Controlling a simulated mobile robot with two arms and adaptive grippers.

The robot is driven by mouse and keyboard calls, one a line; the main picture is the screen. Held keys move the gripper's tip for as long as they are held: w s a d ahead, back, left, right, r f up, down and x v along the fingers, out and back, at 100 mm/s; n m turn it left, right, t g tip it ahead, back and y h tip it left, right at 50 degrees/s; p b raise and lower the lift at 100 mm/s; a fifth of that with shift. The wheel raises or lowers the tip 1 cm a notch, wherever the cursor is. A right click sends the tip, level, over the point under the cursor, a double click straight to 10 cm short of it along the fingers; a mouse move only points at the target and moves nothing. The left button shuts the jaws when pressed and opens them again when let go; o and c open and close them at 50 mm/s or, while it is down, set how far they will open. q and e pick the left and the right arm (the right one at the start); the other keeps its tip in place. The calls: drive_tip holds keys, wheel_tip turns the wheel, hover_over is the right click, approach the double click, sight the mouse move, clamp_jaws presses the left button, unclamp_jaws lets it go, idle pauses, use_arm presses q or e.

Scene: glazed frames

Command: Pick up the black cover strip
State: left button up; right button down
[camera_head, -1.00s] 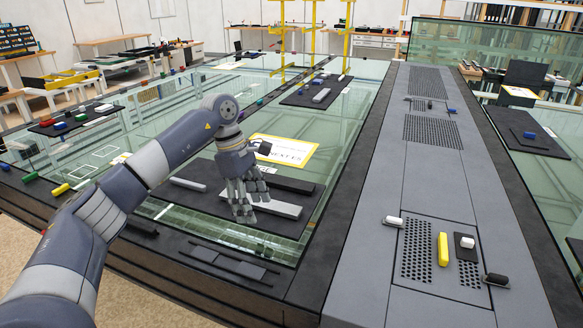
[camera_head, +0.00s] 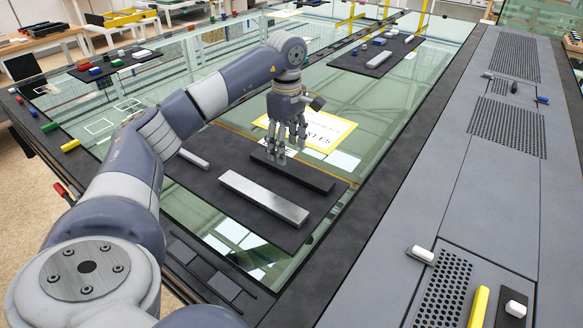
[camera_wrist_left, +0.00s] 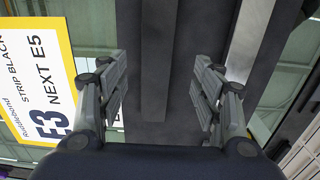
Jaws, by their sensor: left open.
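The black cover strip (camera_head: 310,178) lies flat on a dark mat (camera_head: 226,152) on the glass table in the head view. My left gripper (camera_head: 284,157) is open above the strip's left part, pointing down. In the left wrist view the black strip (camera_wrist_left: 155,55) runs lengthwise between the open fingers of my left gripper (camera_wrist_left: 160,95). It does not look gripped. I cannot tell the exact height of the fingertips above it. The right gripper does not show.
A silver strip (camera_head: 264,198) lies close in front of the black one, and a smaller grey piece (camera_head: 195,159) lies to the left. A yellow-bordered label sheet (camera_head: 325,131) lies behind. A grey perforated panel (camera_head: 470,190) runs along the right.

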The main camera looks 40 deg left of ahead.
sight(290, 167)
use_arm(q)
drive_tip(key=shift+w+d+f, duration=0.1)
drive_tip(key=shift+f, duration=0.6)
wheel_tip(290, 167, down, 4)
drive_tip(key=shift+w+d+f+p, duration=0.15)
drive_tip(key=shift+f+p, duration=0.05)
drive_tip(key=shift+p, duration=0.75)
drive_tip(key=shift+f, duration=0.15)
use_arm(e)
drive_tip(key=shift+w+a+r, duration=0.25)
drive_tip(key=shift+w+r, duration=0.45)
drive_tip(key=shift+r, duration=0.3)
use_arm(q)
drive_tip(key=shift+f, duration=0.25)
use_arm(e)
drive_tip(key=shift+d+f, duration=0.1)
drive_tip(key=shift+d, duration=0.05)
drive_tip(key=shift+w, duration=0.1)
use_arm(q)
drive_tip(key=c, duration=1.2)
